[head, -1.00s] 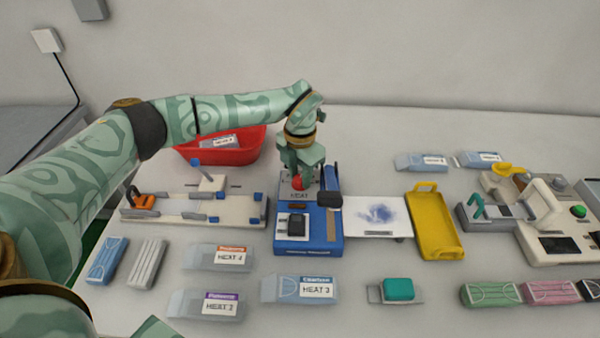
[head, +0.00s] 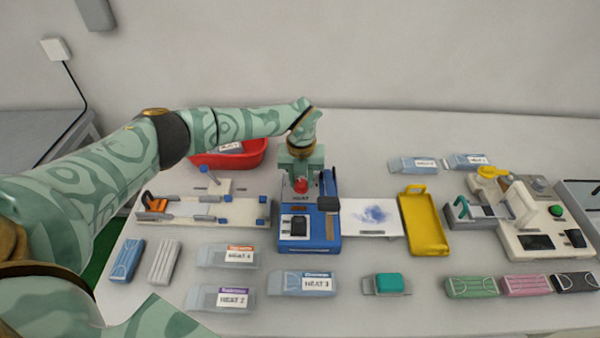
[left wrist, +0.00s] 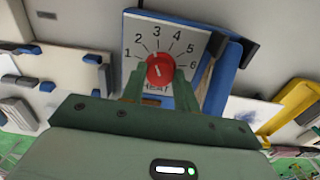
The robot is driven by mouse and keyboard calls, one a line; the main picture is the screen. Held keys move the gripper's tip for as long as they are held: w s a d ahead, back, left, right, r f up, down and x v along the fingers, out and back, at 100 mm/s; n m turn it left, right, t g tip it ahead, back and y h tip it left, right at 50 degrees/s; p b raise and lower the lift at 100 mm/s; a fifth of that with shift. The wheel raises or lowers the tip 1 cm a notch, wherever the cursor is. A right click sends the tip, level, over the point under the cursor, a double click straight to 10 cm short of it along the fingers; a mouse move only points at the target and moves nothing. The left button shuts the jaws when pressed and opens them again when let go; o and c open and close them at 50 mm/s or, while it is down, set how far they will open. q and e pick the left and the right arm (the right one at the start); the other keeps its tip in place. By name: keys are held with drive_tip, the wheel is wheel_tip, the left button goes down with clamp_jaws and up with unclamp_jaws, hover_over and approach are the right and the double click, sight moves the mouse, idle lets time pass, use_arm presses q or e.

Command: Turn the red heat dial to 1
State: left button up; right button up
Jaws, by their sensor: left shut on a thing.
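The red heat dial (head: 300,187) sits on the upright grey panel at the back of the blue heat-sealing machine (head: 310,243). In the left wrist view the red dial (left wrist: 160,70) is ringed by the numbers 1 to 6, with HEAT printed below. My left gripper (head: 301,178) is shut on the dial. In the left wrist view its two green fingers (left wrist: 158,80) stand on either side of the knob. My right gripper is not in view.
A white board with blue clips (head: 240,212) lies left of the machine, with a red bin (head: 240,160) behind. A white sheet (head: 372,218) and a yellow tray (head: 423,225) lie to the right. Several labelled mask packs, such as HEAT 3 (head: 290,284), lie in front.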

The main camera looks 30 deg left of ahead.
sight(301, 182)
use_arm(q)
drive_tip(key=n+p, duration=0.3)
drive_tip(key=n, duration=0.2)
drive_tip(key=shift+r+p, duration=0.2)
drive_tip(key=shift+p, duration=0.1)
drive_tip(key=shift+f+n+p, duration=0.1)
drive_tip(key=shift+n+p, duration=0.95)
drive_tip(key=shift+n, duration=1.05)
drive_tip(key=o, duration=1)
drive_tip(key=shift+f, duration=0.1)
drive_tip(key=shift+r+p, duration=1.8)
drive_tip(key=shift+r, duration=6.35)
